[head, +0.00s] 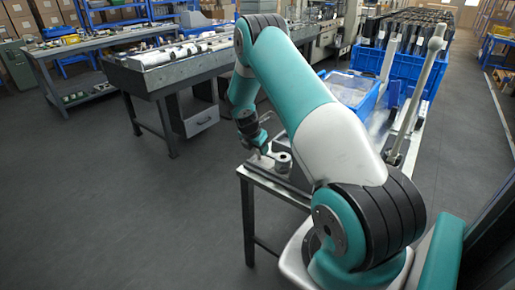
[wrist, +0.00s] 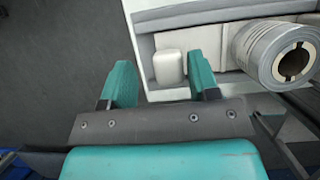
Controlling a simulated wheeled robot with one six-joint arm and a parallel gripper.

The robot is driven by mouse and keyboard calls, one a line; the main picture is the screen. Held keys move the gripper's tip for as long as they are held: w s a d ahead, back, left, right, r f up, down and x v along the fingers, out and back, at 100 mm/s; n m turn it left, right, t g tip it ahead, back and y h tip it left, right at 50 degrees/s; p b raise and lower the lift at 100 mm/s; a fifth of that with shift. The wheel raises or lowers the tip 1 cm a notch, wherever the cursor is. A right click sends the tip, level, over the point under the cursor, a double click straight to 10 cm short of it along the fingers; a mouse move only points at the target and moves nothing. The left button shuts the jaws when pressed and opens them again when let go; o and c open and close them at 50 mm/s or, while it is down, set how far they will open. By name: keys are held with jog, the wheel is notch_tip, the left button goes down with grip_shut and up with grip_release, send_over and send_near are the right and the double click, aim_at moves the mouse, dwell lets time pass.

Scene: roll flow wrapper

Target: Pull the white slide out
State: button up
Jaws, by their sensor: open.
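A small white rounded block (wrist: 168,68), which looks like the white slide, shows in the wrist view at the left end of a light grey recessed machine part (wrist: 190,12). My gripper (wrist: 160,62) is open, with one teal finger on each side of the block. The right finger is close beside the block, and a wider gap lies on the left. I cannot tell whether either finger touches it. In the head view my gripper (head: 258,148) is low over the end of the metal bench, and the slide cannot be made out clearly there.
A grey roll with a hollow core (wrist: 285,55) sits right of the block; it also shows in the head view (head: 283,161). The metal bench (head: 277,187) has a blue bin (head: 352,92) farther back. Open dark floor (head: 120,215) lies to the left.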

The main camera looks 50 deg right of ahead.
jog(key=shift+s, duration=0.1)
jog(key=shift+r, duration=0.3)
jog(key=v, duration=1.6)
jog(key=shift+a+r+b, duration=0.15)
jog(key=shift+r+b, duration=0.2)
